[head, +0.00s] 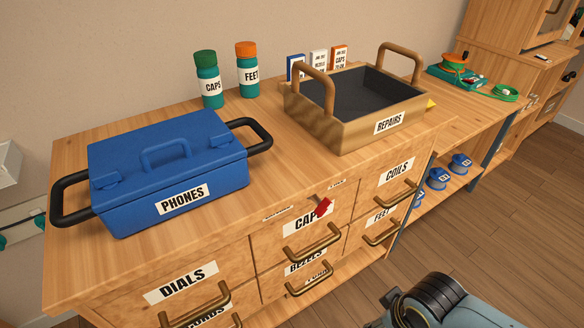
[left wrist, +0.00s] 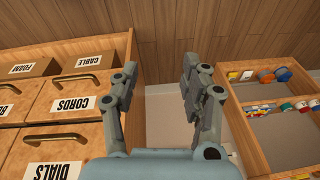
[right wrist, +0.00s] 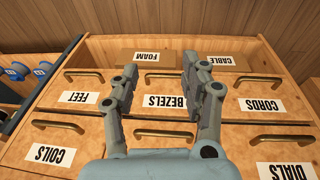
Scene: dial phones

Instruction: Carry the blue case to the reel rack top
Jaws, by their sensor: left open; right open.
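The blue case (head: 165,170), labelled PHONES, lies closed on the left part of the drawer cabinet's top (head: 270,180). It has a blue lid handle and a black loop handle at each end. The reel rack (head: 485,140) adjoins the cabinet on the right, with blue reels (head: 437,178) on its shelf. Its top (head: 475,108) holds green items at the back. My left gripper (left wrist: 158,72) is open and empty above floor beside the cabinet drawers. My right gripper (right wrist: 160,75) is open and empty in front of the drawers. Neither gripper's fingers show in the head view.
A wooden REPAIRS tray (head: 345,130) with two upright handles stands between the case and the rack. CAPS (head: 208,85) and FEET (head: 247,75) bottles and small boxes (head: 318,63) stand behind. A green tray (head: 455,75) and cable coil (head: 503,93) occupy the rack top's back.

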